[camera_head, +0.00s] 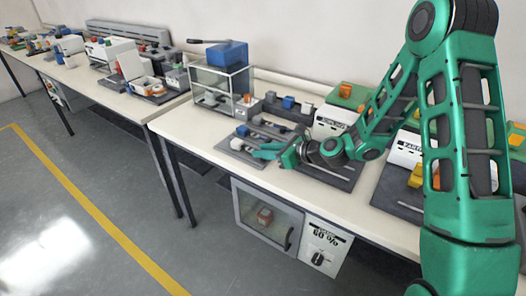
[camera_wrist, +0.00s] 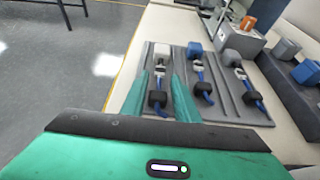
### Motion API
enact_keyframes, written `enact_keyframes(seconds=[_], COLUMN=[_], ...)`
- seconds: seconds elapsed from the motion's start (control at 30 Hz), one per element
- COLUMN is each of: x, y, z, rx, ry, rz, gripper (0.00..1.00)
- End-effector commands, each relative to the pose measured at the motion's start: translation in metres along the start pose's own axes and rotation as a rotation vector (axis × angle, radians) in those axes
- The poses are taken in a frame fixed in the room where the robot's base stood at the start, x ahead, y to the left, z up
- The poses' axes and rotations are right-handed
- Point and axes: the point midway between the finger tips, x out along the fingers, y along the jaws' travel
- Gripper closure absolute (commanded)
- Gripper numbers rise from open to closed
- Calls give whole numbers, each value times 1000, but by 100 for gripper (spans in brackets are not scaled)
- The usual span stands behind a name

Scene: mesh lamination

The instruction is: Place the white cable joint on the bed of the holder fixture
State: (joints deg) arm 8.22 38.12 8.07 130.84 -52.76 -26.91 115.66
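A grey mat (camera_wrist: 215,100) bears three cable pieces side by side, each with a coloured end block, a small pale clip, a blue cable and a black round part. The one with the white end, the white cable joint (camera_wrist: 162,52), is leftmost. My gripper (camera_wrist: 162,76) is over this piece, its two green fingers apart on either side of the cable and black part. I cannot tell whether the fingers touch it. In the head view, my gripper (camera_head: 257,151) reaches low over the mat (camera_head: 233,156). I cannot tell for sure which part is the holder fixture.
A dark rack with blue and grey blocks (camera_wrist: 288,62) stands right of the mat. In the head view, a clear-walled box (camera_head: 220,88) stands behind, and a white labelled machine (camera_head: 330,122) is at right. The table's front edge (camera_head: 300,196) is close.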

Motion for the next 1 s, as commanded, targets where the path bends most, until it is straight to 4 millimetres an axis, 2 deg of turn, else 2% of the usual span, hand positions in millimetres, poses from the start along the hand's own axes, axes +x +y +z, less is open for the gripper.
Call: enact_keyframes(seconds=[0.23,0.37,0.47,0.8,1.0], x=[-1,-9,-23,-89,-113], y=[0,-1,-1,-2,-1], z=[0,0,1,0,0], rx=[0,0,2,2,1], ry=[0,0,-1,0,0], rz=[0,-2,-4,-5,-2], gripper=[73,73,73,73,73])
